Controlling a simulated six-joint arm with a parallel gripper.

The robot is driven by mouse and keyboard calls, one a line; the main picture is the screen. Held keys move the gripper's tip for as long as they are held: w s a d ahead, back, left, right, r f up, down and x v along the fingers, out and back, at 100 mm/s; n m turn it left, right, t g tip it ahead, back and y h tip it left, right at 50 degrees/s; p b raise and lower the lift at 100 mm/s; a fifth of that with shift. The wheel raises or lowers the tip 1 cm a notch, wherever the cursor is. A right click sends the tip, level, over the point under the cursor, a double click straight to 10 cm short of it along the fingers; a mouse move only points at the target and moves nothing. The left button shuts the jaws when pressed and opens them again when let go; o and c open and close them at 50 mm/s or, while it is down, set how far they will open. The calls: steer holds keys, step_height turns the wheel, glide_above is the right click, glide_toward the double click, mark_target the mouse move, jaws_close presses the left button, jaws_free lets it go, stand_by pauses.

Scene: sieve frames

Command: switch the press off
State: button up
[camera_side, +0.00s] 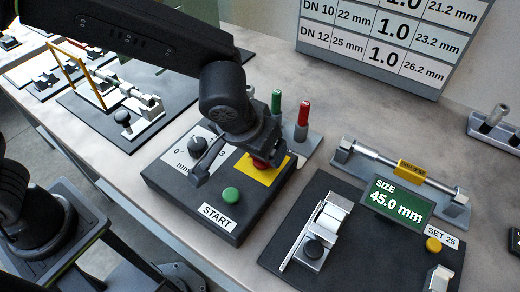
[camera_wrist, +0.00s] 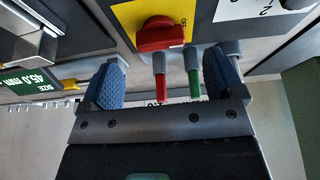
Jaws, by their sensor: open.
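The press control box (camera_side: 215,195) is a dark block with a green START button (camera_side: 231,195), a dial (camera_side: 196,146) and a yellow plate (camera_side: 272,174). On the plate is a red rotary switch (camera_side: 261,162), partly hidden by my gripper in the side view. In the wrist view the red switch (camera_wrist: 160,34) sits on the yellow plate (camera_wrist: 128,17), with OFF lettering at one edge. My gripper (camera_side: 238,166) hangs over the box by the switch. Its blue fingers (camera_wrist: 163,72) are open and apart, and the switch shows beyond them, not visibly gripped.
A green handle (camera_side: 276,102) and a red handle (camera_side: 303,113) stand just behind the box. To the right is a dark plate (camera_side: 350,248) with a clamp (camera_side: 318,235), a SIZE 45.0 mm display (camera_side: 398,203) and a yellow button (camera_side: 433,244). A rod fixture (camera_side: 400,170) lies behind it.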

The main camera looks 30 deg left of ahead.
steer(key=v, duration=0.9)
steer(key=s+a, duration=0.4)
steer(key=a, duration=0.7)
steer(key=s+a+r+t, duration=0.1)
steer(key=s+a, duration=0.4)
steer(key=a, duration=0.7)
steer(key=shift+s+r, duration=0.25)
steer(key=shift+r, duration=0.05)
